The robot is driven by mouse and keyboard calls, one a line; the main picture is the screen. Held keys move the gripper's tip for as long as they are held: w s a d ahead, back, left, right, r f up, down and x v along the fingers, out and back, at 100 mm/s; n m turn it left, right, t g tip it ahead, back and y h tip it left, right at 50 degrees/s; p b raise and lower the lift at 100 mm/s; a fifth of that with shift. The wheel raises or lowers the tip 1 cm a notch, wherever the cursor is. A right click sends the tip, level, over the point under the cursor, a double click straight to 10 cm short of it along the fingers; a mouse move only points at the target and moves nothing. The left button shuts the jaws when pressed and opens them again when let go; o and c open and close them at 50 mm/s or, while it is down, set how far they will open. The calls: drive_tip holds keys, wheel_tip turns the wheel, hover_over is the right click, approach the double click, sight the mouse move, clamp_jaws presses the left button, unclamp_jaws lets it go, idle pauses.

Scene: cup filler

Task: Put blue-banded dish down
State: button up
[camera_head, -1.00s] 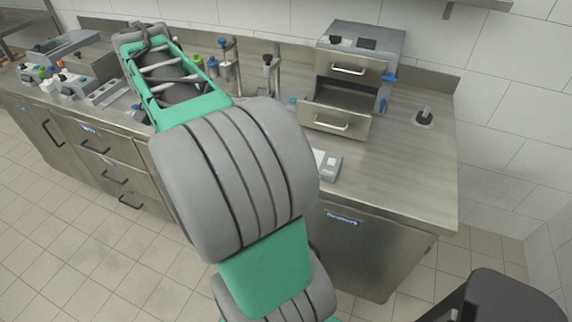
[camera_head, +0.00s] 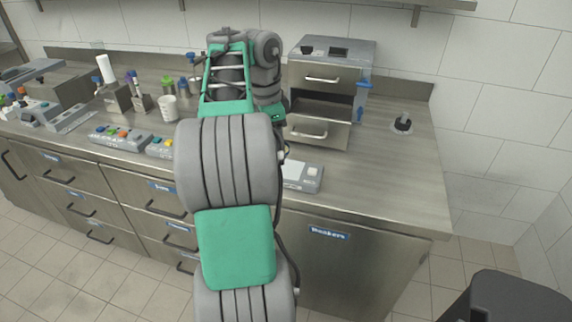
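I cannot see the blue-banded dish; my own arm covers part of the counter. My arm reaches over the counter and its far end bends down beside the drawer unit (camera_head: 325,80). My gripper's fingers are hidden behind the arm, so I cannot tell whether they hold anything.
The steel counter (camera_head: 390,180) is clear at the right front. A flat grey device (camera_head: 313,180) lies near the front edge, right of my arm. The drawer unit's lower drawer (camera_head: 318,133) stands out. A pale cup (camera_head: 168,107), a button panel (camera_head: 120,137) and bottles (camera_head: 168,84) are on the left. A black-topped stand (camera_head: 403,122) is at right.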

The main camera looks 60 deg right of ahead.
drive_tip(key=b, duration=0.3)
hover_over(287, 168)
drive_tip(key=f, duration=0.3)
drive_tip(key=a+f, duration=0.1)
drive_tip(key=f, duration=0.1)
drive_tip(key=shift+w+f, duration=0.1)
drive_tip(key=shift+f, duration=0.2)
drive_tip(key=shift+d+f+b, duration=0.15)
drive_tip(key=shift+f+b, duration=0.65)
drive_tip(key=shift+f, duration=0.2)
drive_tip(key=shift+d+f+b, duration=0.15)
drive_tip(key=shift+f+b, duration=0.6)
drive_tip(key=shift+f, duration=0.2)
drive_tip(key=o, duration=1.3)
drive_tip(key=shift+r, duration=0.1)
